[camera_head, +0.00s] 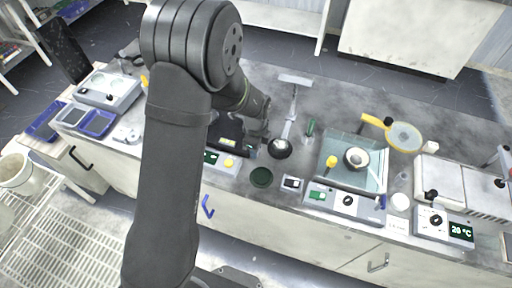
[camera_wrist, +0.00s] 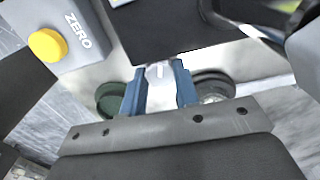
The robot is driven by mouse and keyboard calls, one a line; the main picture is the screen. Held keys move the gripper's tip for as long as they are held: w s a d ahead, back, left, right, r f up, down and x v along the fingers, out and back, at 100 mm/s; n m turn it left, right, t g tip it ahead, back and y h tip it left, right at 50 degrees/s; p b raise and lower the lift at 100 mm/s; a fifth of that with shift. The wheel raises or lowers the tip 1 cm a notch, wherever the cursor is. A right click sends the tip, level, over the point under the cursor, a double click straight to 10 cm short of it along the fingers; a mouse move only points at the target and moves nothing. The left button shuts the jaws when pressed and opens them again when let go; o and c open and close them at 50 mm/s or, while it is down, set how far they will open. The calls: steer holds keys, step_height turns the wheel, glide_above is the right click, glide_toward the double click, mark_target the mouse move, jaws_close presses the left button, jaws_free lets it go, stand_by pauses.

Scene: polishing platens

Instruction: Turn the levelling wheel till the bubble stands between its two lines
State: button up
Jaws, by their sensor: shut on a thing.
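In the wrist view the two blue fingers of my gripper (camera_wrist: 160,90) are shut on a small pale piece (camera_wrist: 158,71) with a dark mark. Its shape is mostly hidden between the fingers, so I cannot tell for certain that it is the levelling wheel. In the head view my arm hides most of the gripper, which is low beside an instrument with a green display (camera_head: 211,157) and a yellow button (camera_head: 229,163). That button, beside the word ZERO, also shows in the wrist view (camera_wrist: 47,45). I cannot make out the bubble or its two lines.
A dark green round piece (camera_wrist: 112,99) lies left of the fingers and a grey round piece (camera_wrist: 213,87) right of them. In the head view a dark green disc (camera_head: 261,177), a black round cup (camera_head: 280,149) and a glass-sided unit (camera_head: 340,150) stand to the right.

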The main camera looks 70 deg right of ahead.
steer(key=o, duration=0.7)
step_height(320, 180, up, 18)
steer(key=shift+f, duration=0.25)
stand_by(0.6)
step_height(320, 180, down, 18)
steer(key=shift+r, duration=0.25)
stand_by(0.3)
